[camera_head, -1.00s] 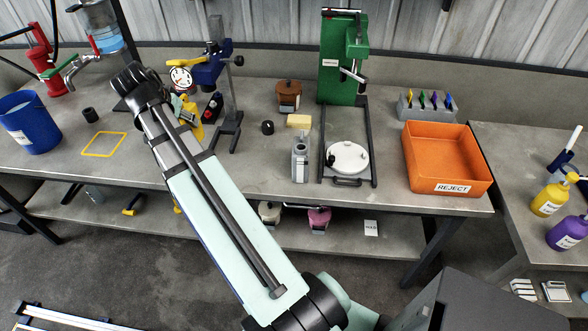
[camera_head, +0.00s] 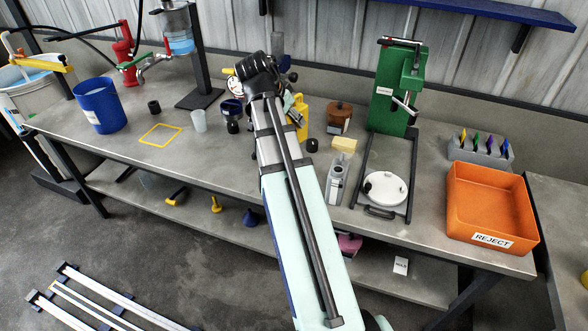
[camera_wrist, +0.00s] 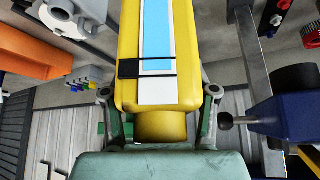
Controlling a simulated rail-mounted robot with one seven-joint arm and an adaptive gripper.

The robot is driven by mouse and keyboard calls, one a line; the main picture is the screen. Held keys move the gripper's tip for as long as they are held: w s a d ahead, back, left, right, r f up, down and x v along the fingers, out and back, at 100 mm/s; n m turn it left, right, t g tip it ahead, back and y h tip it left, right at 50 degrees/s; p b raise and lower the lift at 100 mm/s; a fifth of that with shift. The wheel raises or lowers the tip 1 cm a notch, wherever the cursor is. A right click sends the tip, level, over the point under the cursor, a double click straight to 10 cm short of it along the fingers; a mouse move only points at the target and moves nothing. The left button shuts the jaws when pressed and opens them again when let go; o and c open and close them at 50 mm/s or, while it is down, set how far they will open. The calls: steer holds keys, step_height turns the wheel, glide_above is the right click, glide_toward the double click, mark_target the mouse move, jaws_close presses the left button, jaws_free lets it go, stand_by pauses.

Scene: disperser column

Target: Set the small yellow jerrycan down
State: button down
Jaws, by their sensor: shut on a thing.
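The small yellow jerrycan (camera_wrist: 187,60), with a blue and white label and a black band, fills the middle of the wrist view. My gripper (camera_wrist: 160,98) has a finger on each side of its neck end and is shut on it. In the head view part of the jerrycan (camera_head: 302,116) shows just right of my wrist, in front of the back wall; my gripper there is mostly hidden by my arm. I cannot tell how high its base is above the bench. A yellow square outline (camera_head: 161,135) lies empty on the bench to the left.
A blue bucket (camera_head: 98,106) and a pale cup (camera_head: 199,121) flank the yellow outline. A blue stand part (camera_wrist: 245,120) is close to the gripper.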

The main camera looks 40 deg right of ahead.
step_height(320, 180, down, 18)
steer(key=shift+r+p, duration=0.1)
steer(key=shift+p, duration=1.15)
steer(key=shift+f, duration=0.2)
steer(key=shift+c, duration=1.6)
jaws_free()
steer(key=shift+r, duration=0.1)
